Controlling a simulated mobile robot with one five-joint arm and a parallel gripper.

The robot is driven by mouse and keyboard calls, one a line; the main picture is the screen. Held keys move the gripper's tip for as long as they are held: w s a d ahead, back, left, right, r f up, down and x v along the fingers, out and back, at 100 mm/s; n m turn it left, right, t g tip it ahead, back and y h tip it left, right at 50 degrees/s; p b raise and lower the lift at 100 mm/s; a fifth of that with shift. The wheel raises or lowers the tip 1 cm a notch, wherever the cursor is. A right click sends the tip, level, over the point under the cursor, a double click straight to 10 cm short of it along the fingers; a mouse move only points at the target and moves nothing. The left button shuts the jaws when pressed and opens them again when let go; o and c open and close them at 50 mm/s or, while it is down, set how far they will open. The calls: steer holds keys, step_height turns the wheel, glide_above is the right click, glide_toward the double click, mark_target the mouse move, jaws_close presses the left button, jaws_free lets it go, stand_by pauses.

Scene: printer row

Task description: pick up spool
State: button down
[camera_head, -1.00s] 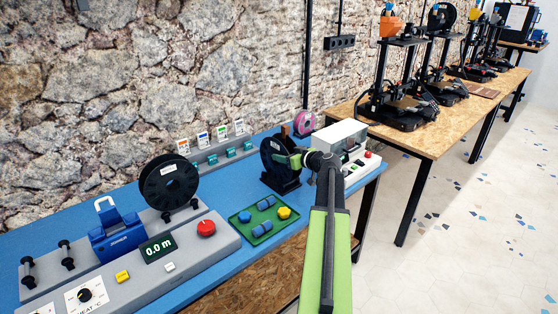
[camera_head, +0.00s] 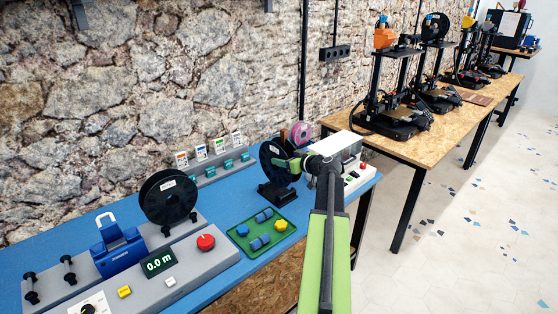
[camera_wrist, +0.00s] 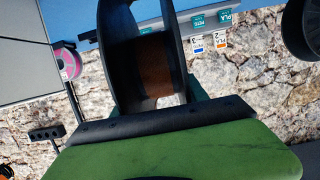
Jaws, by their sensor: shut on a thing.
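A black spool (camera_head: 277,161) is held at the end of my arm, in the middle of the head view. In the wrist view the spool (camera_wrist: 155,65) stands upright, with brown filament between its black flanges. My gripper (camera_head: 293,163) is shut on the spool's right side. The spool is just above a black stand (camera_head: 277,196) on the blue bench; any remaining contact between them is hard to tell. The gripper's fingertips are partly hidden by the spool and arm.
A second black spool (camera_head: 167,197) stands behind the grey console (camera_head: 193,263). A white box (camera_head: 333,143) and a pink spool (camera_head: 300,134) are close by the held spool.

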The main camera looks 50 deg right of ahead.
steer(key=s+d+r+p, duration=0.3)
steer(key=s+r+p, duration=0.2)
steer(key=s, duration=0.5)
steer(key=shift+d+r+p, duration=0.35)
steer(key=shift+r+p, duration=0.05)
steer(key=shift+r, duration=0.25)
